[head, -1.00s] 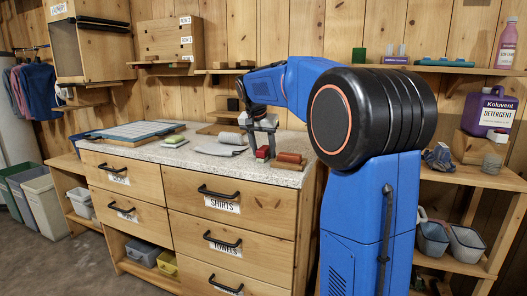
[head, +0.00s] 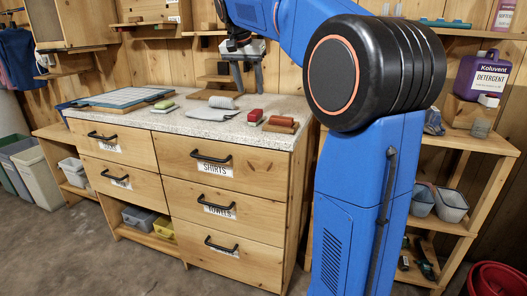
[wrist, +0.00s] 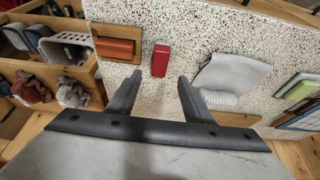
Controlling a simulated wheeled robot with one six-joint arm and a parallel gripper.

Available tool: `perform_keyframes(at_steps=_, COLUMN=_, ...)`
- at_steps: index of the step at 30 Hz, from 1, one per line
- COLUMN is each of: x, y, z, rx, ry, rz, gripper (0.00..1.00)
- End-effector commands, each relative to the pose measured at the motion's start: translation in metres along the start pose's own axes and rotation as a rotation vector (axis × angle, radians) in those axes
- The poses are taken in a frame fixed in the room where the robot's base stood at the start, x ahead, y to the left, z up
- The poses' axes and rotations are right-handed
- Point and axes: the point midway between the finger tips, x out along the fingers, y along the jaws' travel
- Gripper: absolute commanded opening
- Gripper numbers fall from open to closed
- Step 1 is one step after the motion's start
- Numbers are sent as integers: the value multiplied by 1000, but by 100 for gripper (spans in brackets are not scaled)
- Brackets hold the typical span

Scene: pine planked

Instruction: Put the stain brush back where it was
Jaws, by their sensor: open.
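A small red block-shaped thing (head: 255,115), which looks like the stain brush, sits on the speckled countertop (head: 185,121) near its right end. It also shows in the wrist view (wrist: 160,60), standing clear of the wooden tray beside it. Its bristles cannot be made out. The shallow wooden tray (wrist: 139,58) holds an orange-brown block (wrist: 117,48). My gripper (head: 241,88) is open and empty, raised above the back of the counter. In the wrist view my gripper (wrist: 145,78) has its fingers spread, with the red thing beyond them.
A grey cloth (head: 212,114) and a rolled cloth (head: 222,102) lie left of the red thing. A green-topped sponge (head: 163,105) and a blue-framed board (head: 120,98) lie further left. Wall shelves stand behind my gripper; a detergent jug (head: 480,76) stands right.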

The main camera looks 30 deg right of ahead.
Motion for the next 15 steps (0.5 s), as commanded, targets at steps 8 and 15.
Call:
perform_keyframes(at_steps=8, x=-3, y=12, z=28, rx=-61, ry=-4, rz=-24, gripper=46)
perform_keyframes(at_steps=15, x=2, y=47, z=111, rx=-242, ry=-17, rz=-96, gripper=46)
